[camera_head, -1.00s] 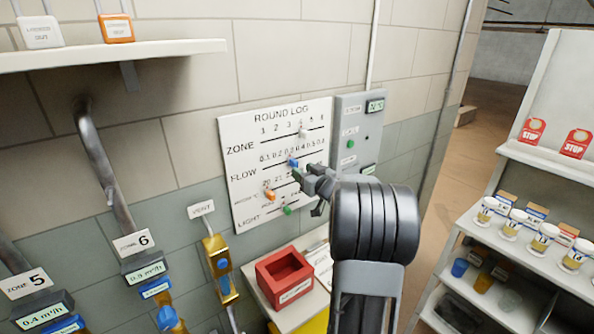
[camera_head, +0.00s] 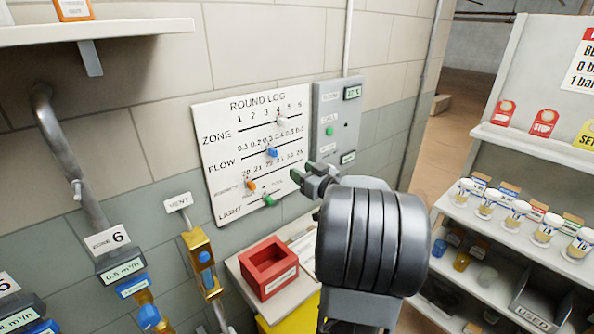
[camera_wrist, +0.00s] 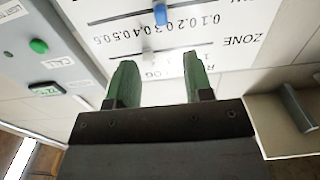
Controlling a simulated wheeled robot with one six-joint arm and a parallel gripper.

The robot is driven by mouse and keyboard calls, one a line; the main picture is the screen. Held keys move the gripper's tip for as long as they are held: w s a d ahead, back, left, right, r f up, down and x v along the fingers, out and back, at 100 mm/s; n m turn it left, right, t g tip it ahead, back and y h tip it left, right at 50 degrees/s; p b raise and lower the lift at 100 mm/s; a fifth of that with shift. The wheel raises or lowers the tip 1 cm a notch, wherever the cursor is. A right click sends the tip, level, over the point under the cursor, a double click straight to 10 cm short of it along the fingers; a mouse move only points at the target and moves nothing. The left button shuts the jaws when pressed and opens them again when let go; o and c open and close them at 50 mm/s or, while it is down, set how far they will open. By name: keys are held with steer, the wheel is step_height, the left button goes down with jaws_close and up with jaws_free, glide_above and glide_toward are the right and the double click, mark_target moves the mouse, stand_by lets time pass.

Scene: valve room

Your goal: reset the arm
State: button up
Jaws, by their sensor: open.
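My gripper (camera_head: 306,177) is open and empty, with green-padded fingers. In the head view it is held in front of the lower right edge of the round log board (camera_head: 256,110). In the wrist view my gripper (camera_wrist: 158,85) shows its two fingers apart with the board (camera_wrist: 225,55) beyond them, seen upside down. Nothing lies between the fingertips that I can see them touching. My dark wrist and forearm hide part of the wall below the panel.
The board carries white (camera_head: 280,119), blue (camera_head: 271,153), orange (camera_head: 252,186) and green (camera_head: 268,200) sliders. A grey panel (camera_head: 337,120) is right of it. A red box (camera_head: 268,267) stands on a small table below. A shelf unit (camera_head: 515,225) with cups stands at the right.

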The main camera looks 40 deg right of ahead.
stand_by(0.3)
steer(key=s+d+f+m+g+h, duration=0.4)
steer(key=d+f+g+h, duration=0.2)
steer(key=d+f+h, duration=0.15)
steer(key=s+a+f+m+g, duration=0.1)
steer(key=s+a+f+g, duration=0.15)
steer(key=a+g, duration=0.2)
steer(key=s+a+r+n+g+y, duration=0.1)
steer(key=s+a+n+y, duration=0.1)
steer(key=a, duration=1.3)
steer(key=s+a+r+n+g+y, duration=0.1)
steer(key=s+a+y, duration=0.4)
steer(key=a, duration=0.9)
steer(key=shift+s+a+n+g, duration=0.35)
steer(key=shift+s+n+g, duration=0.3)
steer(key=shift+s+n, duration=0.2)
